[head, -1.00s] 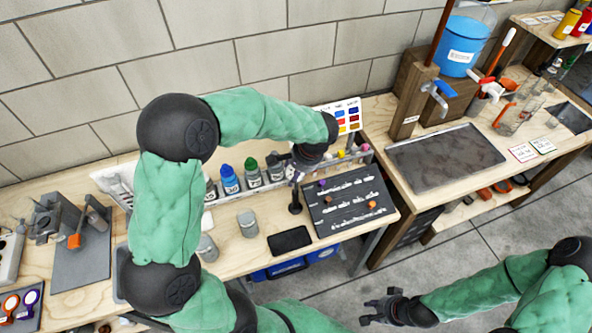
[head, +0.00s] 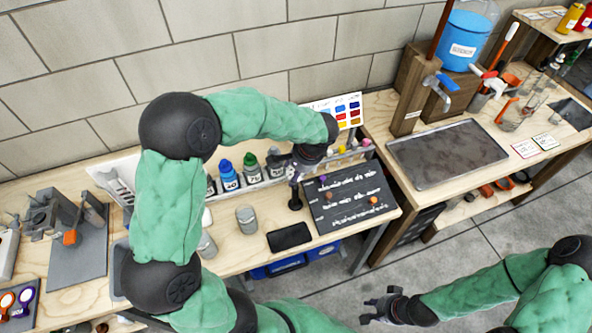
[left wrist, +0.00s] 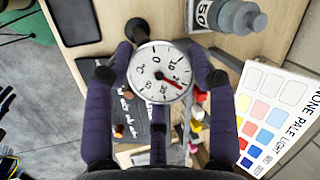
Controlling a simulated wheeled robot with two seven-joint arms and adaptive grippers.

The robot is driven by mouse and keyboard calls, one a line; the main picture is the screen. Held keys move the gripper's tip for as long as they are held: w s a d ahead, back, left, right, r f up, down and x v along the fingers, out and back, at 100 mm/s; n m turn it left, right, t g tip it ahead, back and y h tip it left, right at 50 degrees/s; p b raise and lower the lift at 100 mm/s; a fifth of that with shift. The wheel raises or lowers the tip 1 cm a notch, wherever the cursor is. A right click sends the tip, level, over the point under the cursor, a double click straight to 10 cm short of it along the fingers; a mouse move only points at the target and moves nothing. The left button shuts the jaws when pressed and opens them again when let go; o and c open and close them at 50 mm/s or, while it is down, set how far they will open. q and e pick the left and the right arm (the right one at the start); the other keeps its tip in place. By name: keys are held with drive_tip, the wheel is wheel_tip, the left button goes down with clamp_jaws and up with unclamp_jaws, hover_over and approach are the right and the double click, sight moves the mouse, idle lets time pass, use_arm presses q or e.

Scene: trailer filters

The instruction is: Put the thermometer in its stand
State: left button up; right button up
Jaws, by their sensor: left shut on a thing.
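My left gripper (head: 295,178) is shut on the thermometer, above the back bench. A small black upright piece (head: 295,203), which looks like the stand, is just below the gripper; a black round part (left wrist: 137,30) shows beside the dial's upper left edge. I cannot tell whether the thermometer touches it. My right gripper (head: 385,308) is empty, away from the bench, with fingers apart.
A dark board with white writing (head: 348,200) lies right of the stand. A black flat pad (head: 289,237) and grey jar (head: 247,220) are in front. Several bottles (head: 250,168) stand in a rack behind, near a colour chart (head: 348,110).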

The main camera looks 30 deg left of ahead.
use_arm(q)
drive_tip(key=shift+f+b, duration=0.35)
drive_tip(key=shift+f, duration=0.15)
drive_tip(key=o, duration=1.2)
drive_tip(key=shift+o, duration=0.2)
drive_tip(key=v, duration=1.2)
